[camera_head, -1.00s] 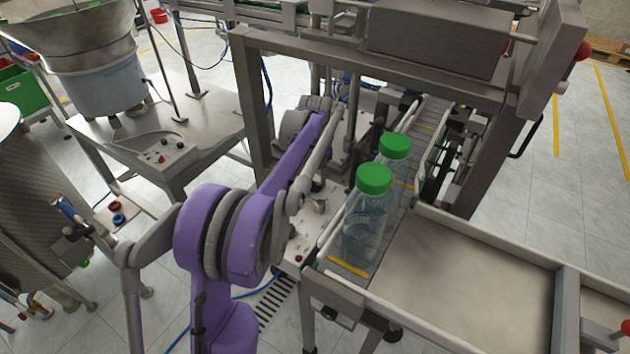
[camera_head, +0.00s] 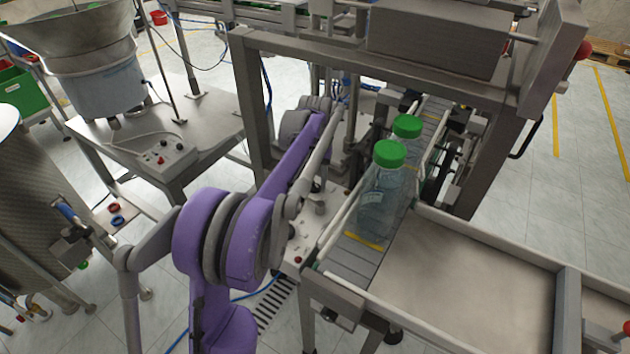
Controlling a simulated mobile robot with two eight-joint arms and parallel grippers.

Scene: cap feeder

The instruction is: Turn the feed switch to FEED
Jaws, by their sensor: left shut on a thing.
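My purple left arm reaches from the bottom left up to the machine frame. My left gripper (camera_head: 340,94) is small at the far end of that arm, among the machine parts. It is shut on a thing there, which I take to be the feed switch. The switch, its marking and its position are too small and too covered to make out. My right gripper is not in view.
Two clear bottles with green caps, the nearer one (camera_head: 382,198), stand upright on the conveyor (camera_head: 352,262). A steel frame (camera_head: 400,72) spans above. A control box (camera_head: 166,158) sits on the left table (camera_head: 215,115). A steel tray (camera_head: 465,285) lies at right.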

